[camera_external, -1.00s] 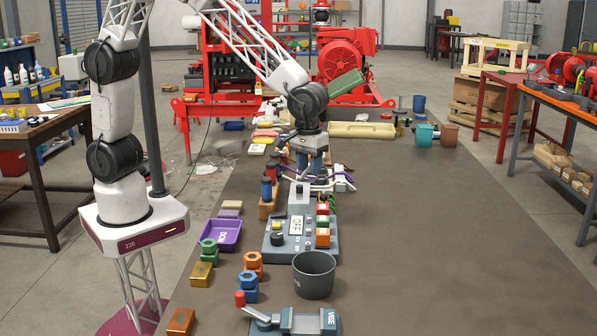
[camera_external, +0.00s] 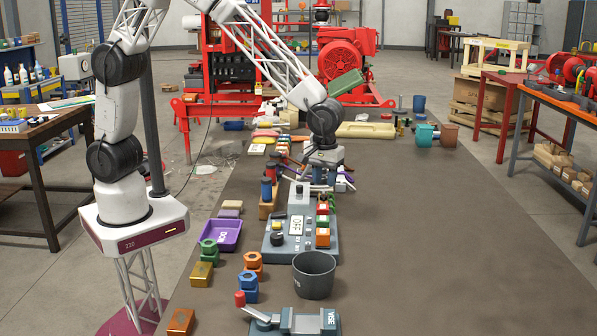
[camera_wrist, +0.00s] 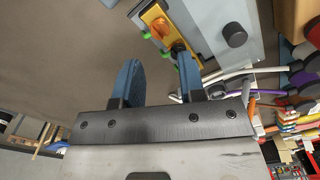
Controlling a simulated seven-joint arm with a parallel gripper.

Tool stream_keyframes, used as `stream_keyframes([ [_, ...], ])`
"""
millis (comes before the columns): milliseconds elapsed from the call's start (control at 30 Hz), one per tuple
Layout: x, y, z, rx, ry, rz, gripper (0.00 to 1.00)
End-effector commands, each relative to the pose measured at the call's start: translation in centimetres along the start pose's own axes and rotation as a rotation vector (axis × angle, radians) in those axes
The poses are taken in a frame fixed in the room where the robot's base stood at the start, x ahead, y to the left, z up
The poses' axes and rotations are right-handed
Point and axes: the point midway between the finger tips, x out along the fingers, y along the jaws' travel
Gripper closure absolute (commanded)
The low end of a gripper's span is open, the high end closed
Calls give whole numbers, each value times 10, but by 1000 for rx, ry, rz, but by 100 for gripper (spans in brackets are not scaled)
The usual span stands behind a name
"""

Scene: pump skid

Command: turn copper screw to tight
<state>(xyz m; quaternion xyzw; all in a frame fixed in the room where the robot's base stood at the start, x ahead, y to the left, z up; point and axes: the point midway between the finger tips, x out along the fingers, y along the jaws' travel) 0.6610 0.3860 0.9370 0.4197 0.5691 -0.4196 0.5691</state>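My gripper (camera_wrist: 158,78) shows two blue fingers held apart in the wrist view, with nothing between them. In the external view my gripper (camera_external: 324,176) points down just behind the grey control box (camera_external: 276,243), over the cluttered strip of table. I cannot make out a copper screw for certain. The wrist view shows an orange-yellow block (camera_wrist: 156,22) with a dark part beside it on a grey panel (camera_wrist: 208,22), beyond the fingertips. In the external view an orange nut-shaped piece (camera_external: 253,260) and a copper-coloured block (camera_external: 180,321) stand at the front left.
A dark bucket (camera_external: 314,275) stands in front of the control box, with a grey vise (camera_external: 300,321) nearer. A purple tray (camera_external: 222,236) and blue nut-shaped pieces (camera_external: 248,284) lie left. Pale rods and coloured items crowd around the gripper. The table's right side (camera_external: 450,240) is clear.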

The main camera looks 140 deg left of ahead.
Motion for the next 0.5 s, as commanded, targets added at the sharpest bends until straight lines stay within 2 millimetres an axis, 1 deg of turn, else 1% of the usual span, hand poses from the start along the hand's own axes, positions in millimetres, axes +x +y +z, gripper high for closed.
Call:
stream_keyframes([
  [500,58,0,0,0,0,-2,63],
])
